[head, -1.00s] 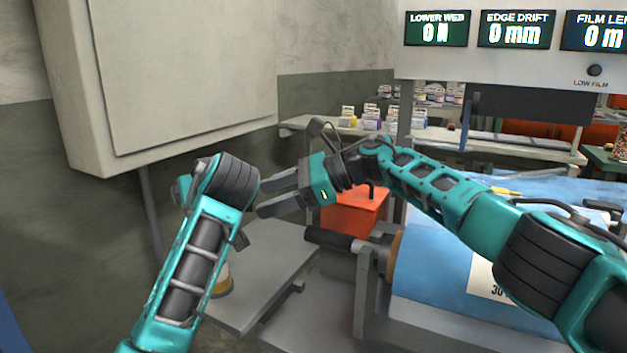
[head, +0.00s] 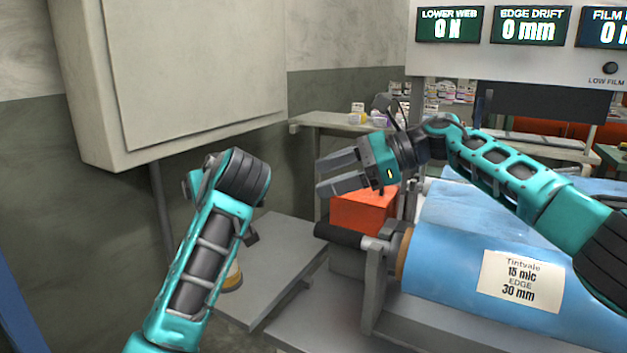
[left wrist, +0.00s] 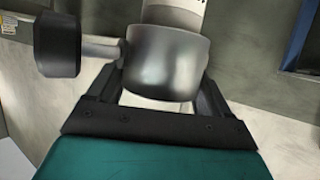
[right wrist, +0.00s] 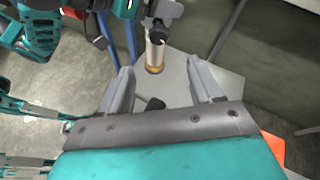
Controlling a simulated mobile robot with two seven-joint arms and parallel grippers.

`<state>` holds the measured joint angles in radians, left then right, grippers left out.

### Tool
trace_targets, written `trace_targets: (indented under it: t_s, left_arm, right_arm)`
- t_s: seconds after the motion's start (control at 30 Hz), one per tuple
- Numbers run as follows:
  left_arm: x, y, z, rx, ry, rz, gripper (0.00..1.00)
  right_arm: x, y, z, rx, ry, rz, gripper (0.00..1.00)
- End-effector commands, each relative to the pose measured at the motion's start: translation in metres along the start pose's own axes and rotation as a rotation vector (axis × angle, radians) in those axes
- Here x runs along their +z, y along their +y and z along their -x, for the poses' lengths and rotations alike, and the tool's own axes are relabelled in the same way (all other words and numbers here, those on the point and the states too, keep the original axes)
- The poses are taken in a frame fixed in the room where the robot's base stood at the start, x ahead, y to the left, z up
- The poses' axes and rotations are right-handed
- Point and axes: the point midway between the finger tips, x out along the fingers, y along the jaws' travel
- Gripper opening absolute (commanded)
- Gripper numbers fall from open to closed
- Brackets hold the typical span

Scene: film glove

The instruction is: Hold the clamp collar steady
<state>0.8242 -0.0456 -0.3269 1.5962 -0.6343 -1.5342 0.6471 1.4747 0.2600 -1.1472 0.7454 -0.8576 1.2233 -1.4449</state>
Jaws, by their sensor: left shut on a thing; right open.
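The clamp collar (left wrist: 168,62), a grey metal cylinder with a dark side knob (left wrist: 57,45), fills the middle of the left wrist view. My left gripper (left wrist: 162,84) is shut on it, one finger at each side. My right gripper (head: 322,176) is open and empty, above and left of an orange box.
The orange box (head: 362,212) stands behind a dark-ended roller shaft (head: 345,236). A blue film roll (head: 450,265) with a label lies at right. A grey platform (head: 270,262) is below my arms. A wall cabinet (head: 190,70) hangs at upper left. Displays at upper right read zero.

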Motion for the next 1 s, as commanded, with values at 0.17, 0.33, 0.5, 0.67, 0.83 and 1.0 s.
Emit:
trace_targets:
  t_s: [0.17,0.33,0.5,0.67,0.83,1.0]
  left_arm:
    - [0.001,0.000,0.000,-0.001,-0.003,-0.001,0.27]
    - [0.001,0.000,0.000,-0.001,-0.003,-0.001,0.27]
    - [0.001,0.000,0.000,-0.001,-0.002,-0.001,0.27]
    - [0.001,0.000,0.000,-0.001,-0.002,-0.001,0.27]
    - [0.001,0.000,0.000,0.000,-0.002,-0.001,0.27]
    - [0.001,0.000,0.000,0.000,-0.002,-0.001,0.27]
  right_arm:
    - [-0.007,0.008,-0.002,-0.049,-0.002,0.132,0.65]
    - [-0.008,0.015,-0.002,-0.113,-0.002,0.282,0.65]
    - [-0.006,0.020,-0.001,-0.153,-0.002,0.372,0.65]
    - [-0.004,0.019,-0.013,-0.160,-0.002,0.391,0.65]
    - [-0.003,0.015,-0.044,-0.159,-0.003,0.390,0.65]
    - [-0.002,0.009,-0.079,-0.159,-0.003,0.388,0.65]
